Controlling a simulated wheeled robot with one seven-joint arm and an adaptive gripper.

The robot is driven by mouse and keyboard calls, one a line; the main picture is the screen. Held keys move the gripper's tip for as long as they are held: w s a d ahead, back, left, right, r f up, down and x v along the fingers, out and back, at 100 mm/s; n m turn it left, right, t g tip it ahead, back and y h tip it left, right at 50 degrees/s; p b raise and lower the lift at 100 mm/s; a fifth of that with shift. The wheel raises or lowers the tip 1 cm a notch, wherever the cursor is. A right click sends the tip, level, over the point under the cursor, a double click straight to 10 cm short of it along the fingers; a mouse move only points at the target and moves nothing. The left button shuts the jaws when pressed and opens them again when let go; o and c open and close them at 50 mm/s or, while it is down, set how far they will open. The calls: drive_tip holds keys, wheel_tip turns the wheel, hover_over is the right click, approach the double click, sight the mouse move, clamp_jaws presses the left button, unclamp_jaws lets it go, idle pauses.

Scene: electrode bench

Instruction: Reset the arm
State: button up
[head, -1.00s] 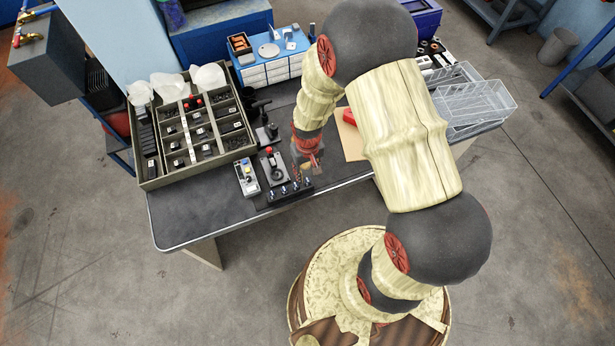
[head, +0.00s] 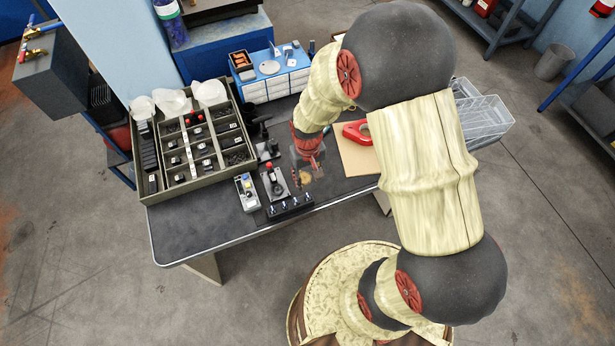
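My arm rises from my base at the bottom and bends over the right part of the dark bench (head: 195,232). My gripper (head: 303,180) hangs at the end of the arm, over the bench just right of a small black fixture with a red knob (head: 273,183). The gripper is small and blurred here, so I cannot tell whether its fingers are open or shut or hold anything. My upper arm hides part of the bench's right side.
A compartment tray (head: 150,197) with small parts stands on the left. A blue and white drawer unit (head: 270,85) is at the back. A red tape dispenser (head: 357,132) lies on a brown board (head: 354,160). Wire baskets (head: 484,118) stand at right. A small grey box (head: 247,193) is near the front.

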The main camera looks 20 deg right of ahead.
wheel_tip(320, 180, up, 4)
drive_tip(key=p, duration=0.2)
drive_tip(key=shift+r+p, duration=0.1)
drive_tip(key=shift+p, duration=0.2)
drive_tip(key=s+r+t+b, duration=0.2)
drive_tip(key=s+r+b, duration=0.4)
drive_tip(key=r, duration=0.5)
drive_tip(key=s+r+t+b, duration=0.3)
drive_tip(key=s+r+b, duration=0.2)
drive_tip(key=s+r, duration=0.3)
wheel_tip(320, 180, up, 3)
drive_tip(key=shift+f+t+b, duration=0.15)
drive_tip(key=shift+t+b, duration=0.15)
drive_tip(key=shift+b, duration=0.1)
drive_tip(key=shift+c, duration=0.9)
